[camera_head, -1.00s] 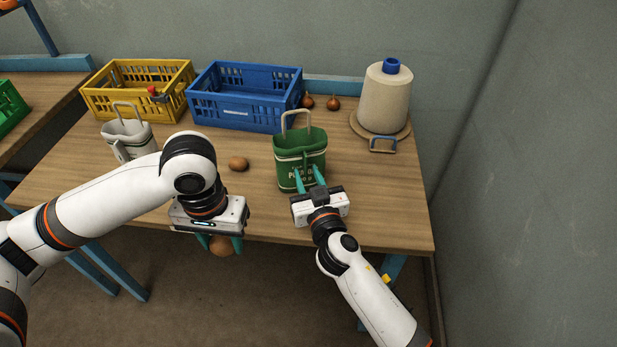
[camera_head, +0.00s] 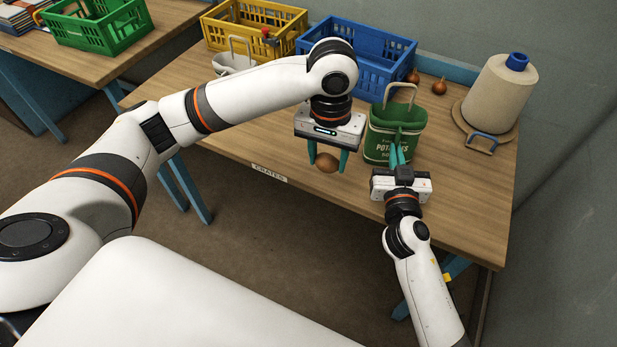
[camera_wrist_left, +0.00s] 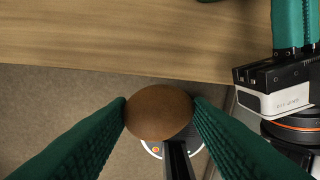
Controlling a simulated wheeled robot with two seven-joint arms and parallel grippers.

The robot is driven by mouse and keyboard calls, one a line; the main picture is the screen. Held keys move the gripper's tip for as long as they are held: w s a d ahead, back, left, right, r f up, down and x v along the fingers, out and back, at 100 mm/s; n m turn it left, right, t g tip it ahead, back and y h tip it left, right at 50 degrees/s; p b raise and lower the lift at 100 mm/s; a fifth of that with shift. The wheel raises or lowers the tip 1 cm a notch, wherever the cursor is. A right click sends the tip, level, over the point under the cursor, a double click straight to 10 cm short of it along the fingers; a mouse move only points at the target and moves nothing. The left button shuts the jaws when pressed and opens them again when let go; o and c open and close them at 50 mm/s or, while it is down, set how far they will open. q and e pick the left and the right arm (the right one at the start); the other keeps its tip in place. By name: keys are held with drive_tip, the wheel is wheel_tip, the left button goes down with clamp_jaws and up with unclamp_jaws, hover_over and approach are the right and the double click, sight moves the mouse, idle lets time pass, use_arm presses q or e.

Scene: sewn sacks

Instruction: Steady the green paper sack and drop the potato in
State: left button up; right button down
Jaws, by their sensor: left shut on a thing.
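The green paper sack (camera_head: 393,140) stands upright on the table, with a pale handle loop above its open top. My left gripper (camera_head: 327,165) is shut on the brown potato (camera_head: 327,163) and holds it over the table's front edge, left of and lower in the picture than the sack. In the left wrist view the potato (camera_wrist_left: 158,112) sits between both green fingers. My right gripper (camera_head: 398,157) has its teal fingers at the sack's front wall. Whether they pinch it is not clear. The right fingers also show in the left wrist view (camera_wrist_left: 297,28).
A blue crate (camera_head: 360,60) and a yellow crate (camera_head: 250,30) stand at the back, with a white sack (camera_head: 235,62) before the yellow one. A twine cone (camera_head: 497,95) stands at right. Two onions (camera_head: 439,87) lie near the blue crate. Bare table lies left of my left gripper.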

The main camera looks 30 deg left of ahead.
use_arm(q)
drive_tip(key=w+d+r+n, duration=0.2)
drive_tip(key=w+d+r, duration=0.2)
drive_tip(key=w+r, duration=0.35)
drive_tip(key=w+d+r+n, duration=0.1)
drive_tip(key=w+d+r, duration=0.4)
drive_tip(key=w+r, duration=0.3)
approach(403, 103)
drive_tip(key=shift+s+d+f, duration=0.15)
drive_tip(key=shift+s+f, duration=0.55)
drive_tip(key=shift+s, duration=0.05)
drive_tip(key=shift+s+d+f, duration=0.2)
drive_tip(key=shift+s+f, duration=0.55)
drive_tip(key=shift+f, duration=0.15)
drive_tip(key=shift+f, duration=2.1)
drive_tip(key=o, duration=0.9)
